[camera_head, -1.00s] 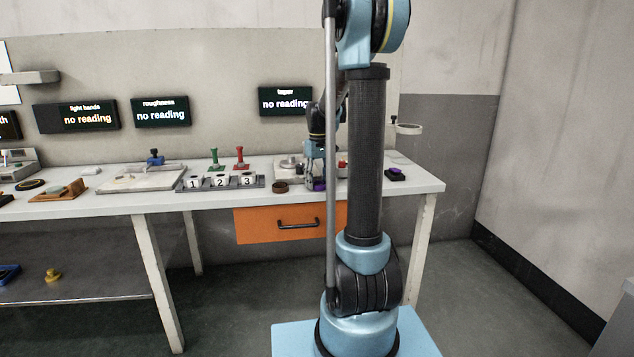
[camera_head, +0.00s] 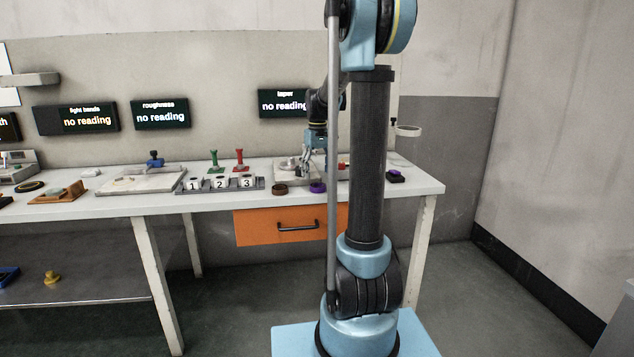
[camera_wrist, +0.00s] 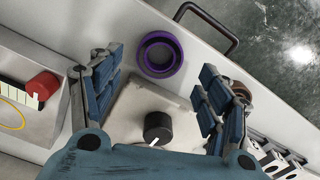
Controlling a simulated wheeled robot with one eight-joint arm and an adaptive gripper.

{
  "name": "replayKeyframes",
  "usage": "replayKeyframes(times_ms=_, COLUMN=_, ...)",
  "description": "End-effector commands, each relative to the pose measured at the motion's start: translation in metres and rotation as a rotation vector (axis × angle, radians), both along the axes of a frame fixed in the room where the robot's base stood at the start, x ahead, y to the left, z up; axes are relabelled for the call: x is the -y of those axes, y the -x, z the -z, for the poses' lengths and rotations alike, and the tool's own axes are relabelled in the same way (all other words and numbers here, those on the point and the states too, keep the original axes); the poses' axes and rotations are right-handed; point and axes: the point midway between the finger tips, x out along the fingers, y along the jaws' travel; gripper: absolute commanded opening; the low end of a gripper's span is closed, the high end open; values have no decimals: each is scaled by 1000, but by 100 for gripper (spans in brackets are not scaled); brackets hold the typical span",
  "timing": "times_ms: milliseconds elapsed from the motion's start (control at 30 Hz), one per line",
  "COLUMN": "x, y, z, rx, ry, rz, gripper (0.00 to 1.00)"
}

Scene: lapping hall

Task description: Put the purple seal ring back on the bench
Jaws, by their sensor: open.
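The purple seal ring (camera_wrist: 160,54) lies flat on the bench top near its front edge, by the drawer handle, in the wrist view. In the head view the purple ring (camera_head: 317,187) sits on the bench just left of my arm's column, partly hidden by the rod. My gripper (camera_wrist: 158,92) is open and empty in the wrist view, its blue-padded fingers spread apart. The ring lies beyond the fingertips, not between them. In the head view my gripper (camera_head: 316,160) is above the bench (camera_head: 130,203), partly hidden by my arm.
A brown ring (camera_head: 280,190) lies left of the purple one. A plate with a black knob (camera_wrist: 158,126) is under my gripper. A red-capped part (camera_wrist: 42,86) is at left in the wrist view. Numbered blocks (camera_head: 219,182) stand left. A black block with a purple top (camera_head: 395,176) is at right.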

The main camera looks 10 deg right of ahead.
Motion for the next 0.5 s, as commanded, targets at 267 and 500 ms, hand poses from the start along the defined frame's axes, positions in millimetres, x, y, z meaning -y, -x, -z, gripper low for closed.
replayKeyframes(times_ms=267, x=0, y=0, z=-49, rx=0, ry=0, rz=0, gripper=70)
replayKeyframes(times_ms=500, x=0, y=0, z=-72, rx=0, ry=0, rz=0, gripper=70)
